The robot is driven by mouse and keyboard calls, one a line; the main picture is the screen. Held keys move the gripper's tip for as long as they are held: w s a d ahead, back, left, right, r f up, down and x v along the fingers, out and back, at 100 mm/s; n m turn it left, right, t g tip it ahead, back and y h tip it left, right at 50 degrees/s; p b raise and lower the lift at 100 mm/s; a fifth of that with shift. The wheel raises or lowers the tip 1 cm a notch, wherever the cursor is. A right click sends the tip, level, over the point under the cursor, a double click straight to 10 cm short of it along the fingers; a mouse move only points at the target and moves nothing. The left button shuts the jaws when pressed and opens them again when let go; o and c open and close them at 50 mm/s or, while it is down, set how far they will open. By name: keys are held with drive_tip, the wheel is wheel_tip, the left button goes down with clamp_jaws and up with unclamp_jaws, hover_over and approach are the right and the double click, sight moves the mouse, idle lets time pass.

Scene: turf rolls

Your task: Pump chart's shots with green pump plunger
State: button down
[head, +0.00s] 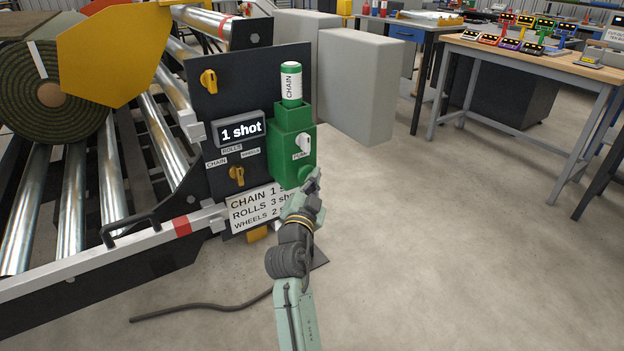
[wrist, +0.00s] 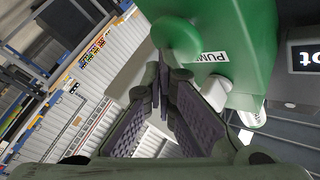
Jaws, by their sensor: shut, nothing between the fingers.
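The green pump (head: 292,147) is on a dark panel, with a bottle labelled CHAIN (head: 291,84) upright in its top. Its round green plunger (wrist: 178,40) shows in the wrist view beside the PUMP label; in the head view the plunger (head: 305,173) is partly behind my gripper. My gripper (head: 314,178) is shut and empty, its fingertips (wrist: 160,80) close to the plunger; I cannot tell whether they touch it. The display (head: 241,130) reads "1 shot". The white chart (head: 250,208) lists CHAIN 1, ROLLS 3, WHEELS 2, its right edge hidden by my arm.
A yellow selector knob (head: 237,175) sits among the ROLLS, CHAIN and WHEELS labels, with another yellow knob (head: 208,81) above. A white knob (head: 303,143) is on the pump's front. The roller conveyor (head: 70,200) stands left; a cable (head: 205,307) lies on the floor.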

drive_tip(key=shift+s+d, duration=0.4)
drive_tip(key=shift+s, duration=0.25)
drive_tip(key=shift+s+d, duration=0.4)
drive_tip(key=shift+s, duration=0.25)
drive_tip(key=shift+d, duration=0.1)
drive_tip(key=s+d, duration=0.1)
drive_tip(key=s, duration=0.1)
drive_tip(key=s+d+p, duration=0.1)
drive_tip(key=s+d, duration=0.1)
drive_tip(key=shift+a, duration=0.1)
